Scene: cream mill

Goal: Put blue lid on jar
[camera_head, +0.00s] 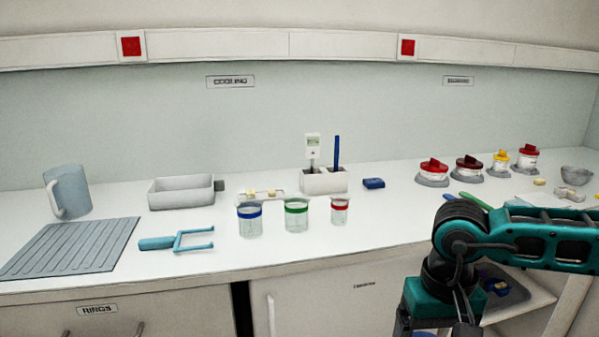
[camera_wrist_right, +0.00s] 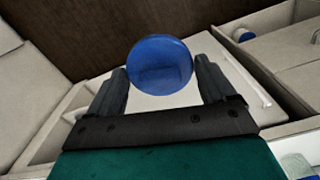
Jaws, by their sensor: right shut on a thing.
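In the right wrist view a round blue lid (camera_wrist_right: 160,62) sits between the two dark fingers of my right gripper (camera_wrist_right: 160,80), which is shut on it. In the head view my right arm comes in from the right and bends down at the counter's front edge; its fingers and the lid are out of sight there. A clear jar with a blue band (camera_head: 250,224) stands upright on the counter, to the left of my right arm. My left gripper is not in view.
Jars with green (camera_head: 296,218) and red (camera_head: 340,213) bands stand beside the blue-banded one. A blue-handled tool (camera_head: 178,241) and a ribbed mat (camera_head: 72,248) lie left. A white holder (camera_head: 324,181) stands behind. An open shelf (camera_head: 525,300) is below the counter at right.

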